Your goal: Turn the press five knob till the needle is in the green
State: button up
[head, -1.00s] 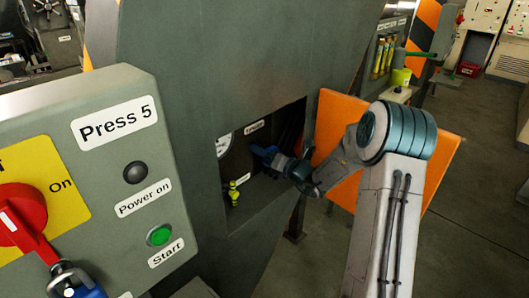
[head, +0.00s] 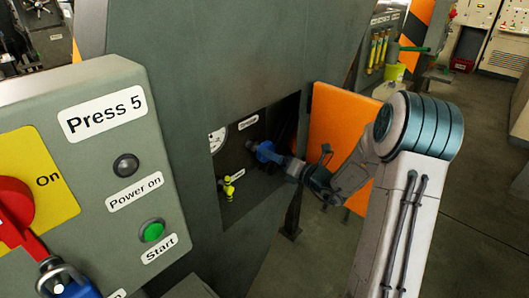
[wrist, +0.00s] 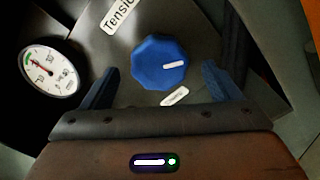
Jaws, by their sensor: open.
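The blue faceted knob (wrist: 158,62) with a white mark sits on a grey plate in the wrist view, under a label partly reading "Tensio". The round white gauge (wrist: 50,68) is left of it, with a green band at its upper left. Its reddish needle leans up and left towards the green band; I cannot tell if the tip is inside it. My gripper (wrist: 160,72) is open, one blue finger on each side of the knob, with gaps visible.
The Press 5 panel (head: 95,150) stands at the left front with a red switch (head: 14,205) and a green Start button (head: 152,231). A yellow-green fitting (head: 227,187) is below the gauge. An orange panel (head: 335,135) stands beside my arm.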

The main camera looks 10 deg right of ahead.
jog(key=v, duration=0.6)
jog(key=shift+s+d, duration=0.1)
jog(key=shift+d, duration=0.05)
dwell(0.7)
jog(key=s+a+r+n+g, duration=0.1)
jog(key=s+a+n+g, duration=1.1)
jog(key=s+a+n, duration=0.45)
jog(key=s+d+r+n+h, duration=0.2)
jog(key=s+d+n+h, duration=0.7)
jog(key=n, duration=1.1)
jog(key=shift+s+d+r+h, duration=0.25)
jog(key=shift+s+h, duration=0.5)
jog(key=shift+h, duration=0.05)
